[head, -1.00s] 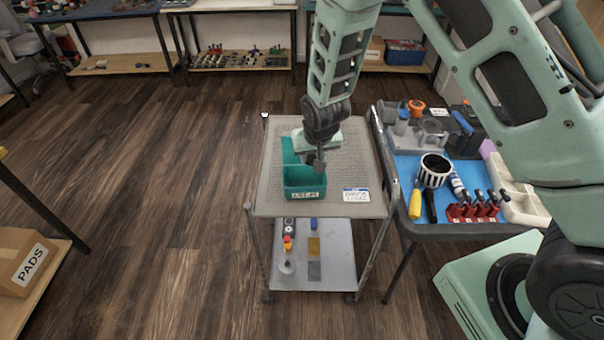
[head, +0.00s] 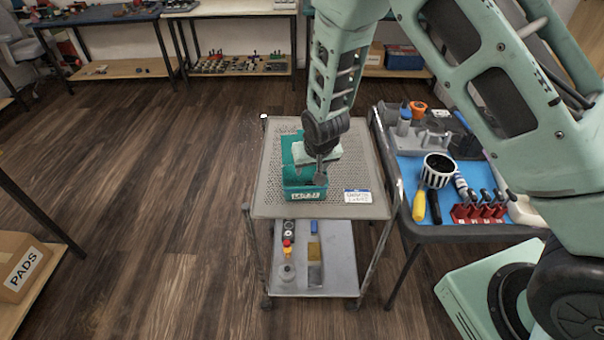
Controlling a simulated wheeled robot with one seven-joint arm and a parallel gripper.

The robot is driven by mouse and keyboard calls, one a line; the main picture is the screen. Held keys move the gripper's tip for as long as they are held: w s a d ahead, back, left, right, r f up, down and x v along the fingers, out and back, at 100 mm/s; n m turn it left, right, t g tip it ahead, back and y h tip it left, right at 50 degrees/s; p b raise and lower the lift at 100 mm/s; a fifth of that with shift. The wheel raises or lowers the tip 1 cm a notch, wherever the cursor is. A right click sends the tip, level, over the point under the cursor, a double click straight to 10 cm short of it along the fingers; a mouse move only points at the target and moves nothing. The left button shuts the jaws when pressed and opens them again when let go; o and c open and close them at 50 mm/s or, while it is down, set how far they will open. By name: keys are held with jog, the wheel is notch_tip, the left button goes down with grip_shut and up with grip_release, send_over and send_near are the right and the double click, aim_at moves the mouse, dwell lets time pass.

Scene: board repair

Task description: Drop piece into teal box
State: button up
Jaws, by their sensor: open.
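The teal box (head: 305,191) stands on the top shelf of the grey cart (head: 360,174), with a white label on its front. My gripper (head: 320,178) points down over the box, its fingertips at or just inside the opening. The gripper is open. My wrist and gripper cover much of the box's inside. I cannot make out the piece in or below the gripper.
A white label card (head: 357,196) lies on the cart's top right of the box. The lower shelf (head: 333,258) holds several small items. A blue-matted table (head: 408,168) with tools stands close on the right. Open wooden floor (head: 140,220) lies to the left.

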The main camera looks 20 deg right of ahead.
jog(key=v, duration=1.7)
jog(key=shift+s+r, duration=0.15)
jog(key=s+a+r+n+g, duration=0.2)
jog(key=s+a+n, duration=0.1)
jog(key=s, duration=1)
jog(key=s+a+r+n+g, duration=0.2)
jog(key=s+n, duration=0.3)
jog(key=s, duration=0.8)
jog(key=shift+a+r+y, duration=0.4)
jog(key=shift+a+r, duration=0.05)
jog(key=shift+r, duration=0.15)
